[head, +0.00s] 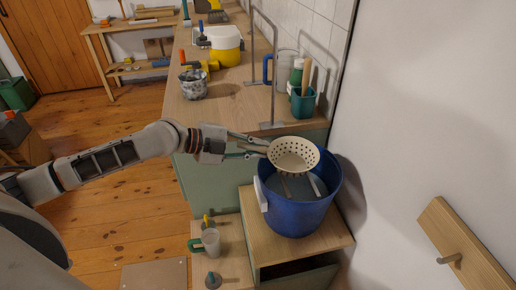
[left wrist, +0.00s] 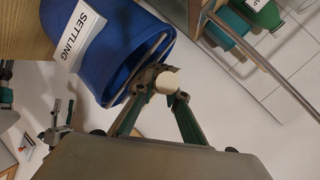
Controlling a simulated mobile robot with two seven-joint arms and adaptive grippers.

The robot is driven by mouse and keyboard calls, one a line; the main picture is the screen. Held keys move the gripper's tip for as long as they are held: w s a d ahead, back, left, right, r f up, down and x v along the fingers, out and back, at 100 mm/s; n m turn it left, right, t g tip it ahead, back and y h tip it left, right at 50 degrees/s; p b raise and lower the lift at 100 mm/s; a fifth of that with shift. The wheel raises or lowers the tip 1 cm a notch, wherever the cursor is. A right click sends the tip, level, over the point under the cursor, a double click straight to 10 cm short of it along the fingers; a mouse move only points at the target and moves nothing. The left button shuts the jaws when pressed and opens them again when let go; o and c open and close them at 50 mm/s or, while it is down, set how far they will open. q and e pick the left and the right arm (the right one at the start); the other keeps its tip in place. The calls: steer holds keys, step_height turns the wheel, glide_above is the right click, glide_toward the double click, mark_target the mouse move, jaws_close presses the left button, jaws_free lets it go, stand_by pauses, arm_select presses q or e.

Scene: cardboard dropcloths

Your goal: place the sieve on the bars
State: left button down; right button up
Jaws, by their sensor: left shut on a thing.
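The sieve (head: 294,154) is a cream, round, perforated bowl. My left gripper (head: 265,147) comes in from the left and is shut on its handle side, holding it over the blue bucket (head: 295,222). In the left wrist view, the fingers (left wrist: 165,85) close on a small cream end, and most of the sieve is hidden. Pale bars (head: 317,186) show in the bucket's mouth below the sieve, partly covered by it. The sieve appears to be above them; I cannot tell the gap. A small grey-black shape (left wrist: 57,125) may be my right gripper; its jaws are unclear.
The bucket stands on a wooden stand (head: 262,243) against the white wall; its label reads "SETTLING" (left wrist: 80,35). A tall metal frame (head: 272,124) and a teal cup (head: 303,102) stand on the bench behind. A mug (head: 211,242) stands lower left. A wall peg (head: 450,258) juts out at right.

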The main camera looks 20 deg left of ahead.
arm_select(q)
steer(key=shift+r, duration=0.1)
steer(key=c, duration=2.4)
jaws_free()
steer(key=shift+f, duration=0.3)
steer(key=o, duration=0.4)
steer(key=shift+r, duration=0.1)
